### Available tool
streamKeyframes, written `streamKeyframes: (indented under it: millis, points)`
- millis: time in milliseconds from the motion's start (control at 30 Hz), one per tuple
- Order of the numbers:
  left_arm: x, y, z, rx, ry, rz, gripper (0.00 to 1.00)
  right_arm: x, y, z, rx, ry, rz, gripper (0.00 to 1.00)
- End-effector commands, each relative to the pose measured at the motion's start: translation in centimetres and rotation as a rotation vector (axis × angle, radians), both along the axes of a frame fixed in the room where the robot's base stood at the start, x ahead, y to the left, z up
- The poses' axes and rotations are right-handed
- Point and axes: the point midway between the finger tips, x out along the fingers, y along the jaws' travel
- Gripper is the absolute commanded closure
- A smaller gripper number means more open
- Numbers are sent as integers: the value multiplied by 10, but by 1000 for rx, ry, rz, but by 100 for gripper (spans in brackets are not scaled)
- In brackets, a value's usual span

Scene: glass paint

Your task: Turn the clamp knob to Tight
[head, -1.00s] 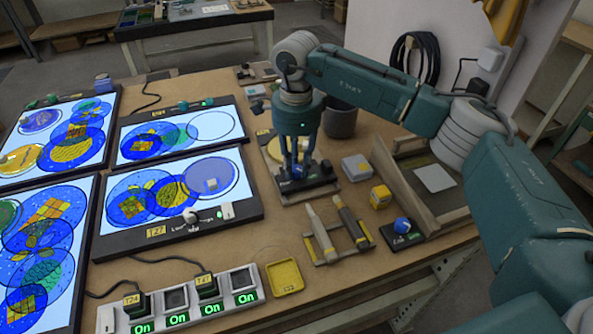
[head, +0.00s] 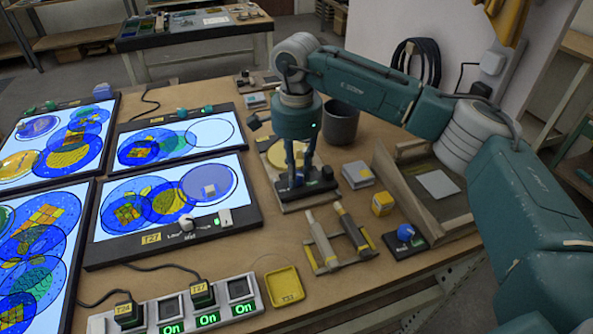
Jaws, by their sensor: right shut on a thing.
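My right gripper (head: 300,177) points down over a black clamp block (head: 318,187) on a pale board, right of the light panels. Its fingers are close together at the block's top and shut on the clamp knob, which they mostly hide. I cannot read the knob's setting or any Tight mark. A yellow disc (head: 276,153) lies on the same board behind the fingers. My left gripper is not in view.
A blue knob on a black base (head: 405,232), a yellow block (head: 382,203), a grey-white box (head: 357,174) and a tool rack (head: 338,240) stand nearby. A dark cup (head: 341,123) is behind. Lit panels (head: 170,205) fill the left.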

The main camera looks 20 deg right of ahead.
Motion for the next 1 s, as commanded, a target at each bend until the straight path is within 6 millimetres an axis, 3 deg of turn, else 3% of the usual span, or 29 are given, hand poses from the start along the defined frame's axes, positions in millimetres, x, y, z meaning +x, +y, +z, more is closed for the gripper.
streamKeyframes:
  millis: [267, 300, 367, 733, 867, 1000]
  points:
    - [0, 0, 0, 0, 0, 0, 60, 2, -1, 3, 0, -9, -2, 100]
    - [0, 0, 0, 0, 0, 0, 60, 2, -1, 3, 0, -9, -2, 71]
    - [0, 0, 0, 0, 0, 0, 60, 2, -1, 3, 0, -8, -2, 60]
    - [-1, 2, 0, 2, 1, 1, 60, 1, 0, 6, 0, -4, -1, 58]
    - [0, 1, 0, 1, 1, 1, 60, 2, 0, 23, -1, -7, -2, 58]
    - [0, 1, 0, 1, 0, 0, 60, 2, 0, 53, 1, -9, -1, 58]
